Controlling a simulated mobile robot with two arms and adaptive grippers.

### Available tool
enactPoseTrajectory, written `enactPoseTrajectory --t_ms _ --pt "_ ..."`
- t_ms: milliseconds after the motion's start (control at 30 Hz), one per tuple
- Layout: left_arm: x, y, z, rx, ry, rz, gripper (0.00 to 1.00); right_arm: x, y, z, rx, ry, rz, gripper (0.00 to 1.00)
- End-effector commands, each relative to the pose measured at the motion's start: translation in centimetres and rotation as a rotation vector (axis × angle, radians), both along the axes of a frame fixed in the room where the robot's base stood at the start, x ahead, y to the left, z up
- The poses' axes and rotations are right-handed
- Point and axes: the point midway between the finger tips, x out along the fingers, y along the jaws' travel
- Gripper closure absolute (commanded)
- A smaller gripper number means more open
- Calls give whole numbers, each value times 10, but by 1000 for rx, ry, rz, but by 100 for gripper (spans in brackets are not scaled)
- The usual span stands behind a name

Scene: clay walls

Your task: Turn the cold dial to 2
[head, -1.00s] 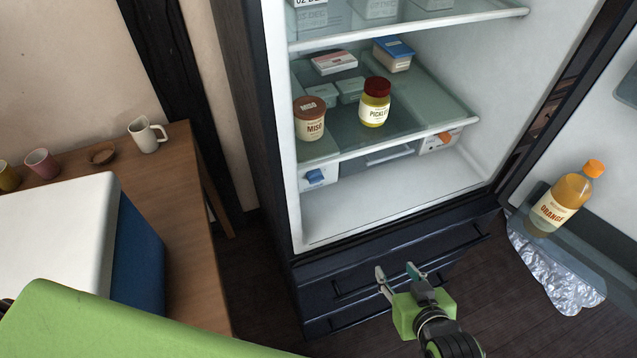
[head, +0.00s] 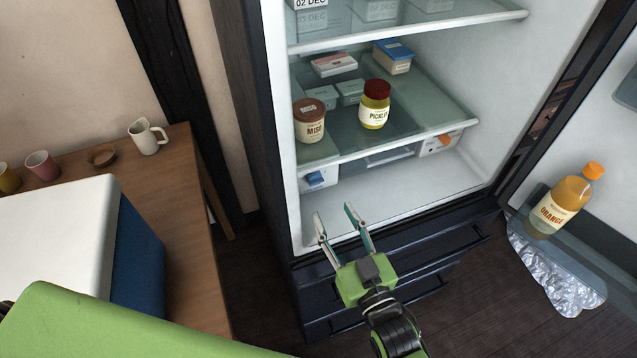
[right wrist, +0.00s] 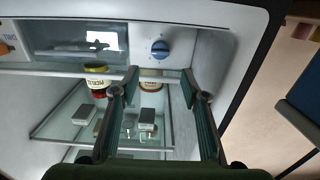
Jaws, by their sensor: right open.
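A blue dial (head: 315,179) sits on a white panel under the fridge's lower glass shelf, at the left. It shows larger in the right wrist view (right wrist: 160,48), on its white housing, with marks around it too small to read. An orange dial (head: 446,140) is on a similar panel at the right; it shows at the left edge of the right wrist view (right wrist: 6,48). My right gripper (head: 336,213) is open and empty, in front of the fridge opening, below the blue dial and apart from it. My left gripper is not in view.
On the shelf above stand a miso jar (head: 309,121), a pickle jar (head: 375,104) and several small boxes. A drawer (head: 385,157) lies between the dials. The open door holds an orange bottle (head: 563,203). The fridge floor (head: 400,197) is bare.

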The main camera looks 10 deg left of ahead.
Motion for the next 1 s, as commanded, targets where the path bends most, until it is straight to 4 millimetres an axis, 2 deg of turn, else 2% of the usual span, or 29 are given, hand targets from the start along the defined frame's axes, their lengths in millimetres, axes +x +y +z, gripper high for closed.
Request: enactPoseTrajectory --t_ms 33,200,400,600,900,967,1000 --pt "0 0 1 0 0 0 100 11 7 2 2 -2 0 58" --pt "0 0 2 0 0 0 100 42 28 2 1 -1 0 58" --pt "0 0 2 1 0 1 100 69 47 0 -1 1 0 58" --pt "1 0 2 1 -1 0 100 82 55 -1 -1 3 0 58" --pt "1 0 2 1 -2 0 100 84 56 0 -2 2 0 58" --pt "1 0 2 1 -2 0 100 84 56 0 -2 2 0 71" --pt "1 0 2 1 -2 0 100 84 56 0 -2 2 0 82"
